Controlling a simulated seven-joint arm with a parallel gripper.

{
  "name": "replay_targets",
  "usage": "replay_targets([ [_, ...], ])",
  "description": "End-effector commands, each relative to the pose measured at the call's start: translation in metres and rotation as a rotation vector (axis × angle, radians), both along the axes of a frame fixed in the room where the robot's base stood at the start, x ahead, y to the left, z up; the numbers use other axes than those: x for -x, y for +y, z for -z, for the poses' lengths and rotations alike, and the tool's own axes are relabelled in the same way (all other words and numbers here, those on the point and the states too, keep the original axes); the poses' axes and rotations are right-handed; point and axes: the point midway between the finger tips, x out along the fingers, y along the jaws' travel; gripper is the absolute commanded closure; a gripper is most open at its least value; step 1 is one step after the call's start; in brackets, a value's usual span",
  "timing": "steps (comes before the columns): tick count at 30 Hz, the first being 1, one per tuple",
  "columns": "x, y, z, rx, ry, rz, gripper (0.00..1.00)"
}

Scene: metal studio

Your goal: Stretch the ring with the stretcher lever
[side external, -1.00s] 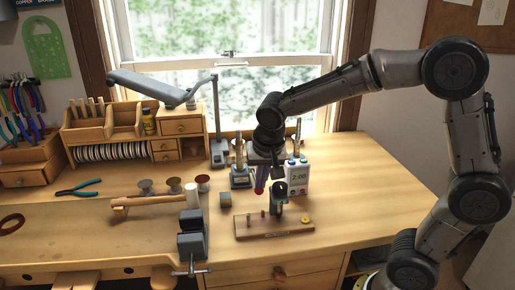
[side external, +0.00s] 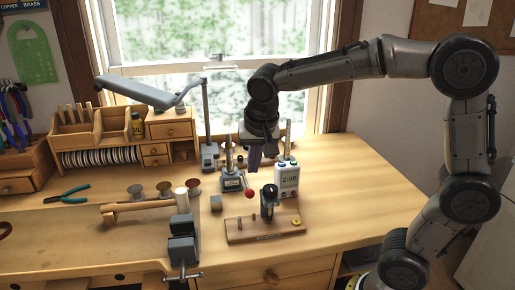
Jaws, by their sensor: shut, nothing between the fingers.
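The ring stretcher (side external: 232,184) is a small grey block with a tapered metal post (side external: 229,155), standing on the bench near the window. Its lever ends in a red ball knob (side external: 249,193), low at the right front of the block. My gripper (side external: 255,168) points down above the knob, shut and empty, apart from it. A ring on the stretcher post is too small to make out. A small yellow round piece (side external: 296,222) sits at the right end of a wooden board.
A wooden board (side external: 262,232) with a dark upright tool (side external: 269,203) stands in front. Bench to the right is clear.

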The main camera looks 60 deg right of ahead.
Motion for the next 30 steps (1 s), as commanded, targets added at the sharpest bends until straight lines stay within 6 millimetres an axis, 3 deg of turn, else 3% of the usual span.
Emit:
replay_targets([
  [6, 0.018, 0.017, -0.038, 0.000, -0.003, -0.003, 1.00],
  [12, 0.029, 0.024, -0.057, 0.001, 0.000, -0.002, 1.00],
  [14, 0.030, 0.025, -0.059, -0.001, -0.003, -0.001, 0.89],
  [19, 0.030, 0.010, -0.045, -0.029, -0.065, 0.006, 0.60],
  [30, 0.017, -0.005, -0.012, -0.049, -0.129, 0.006, 0.60],
])
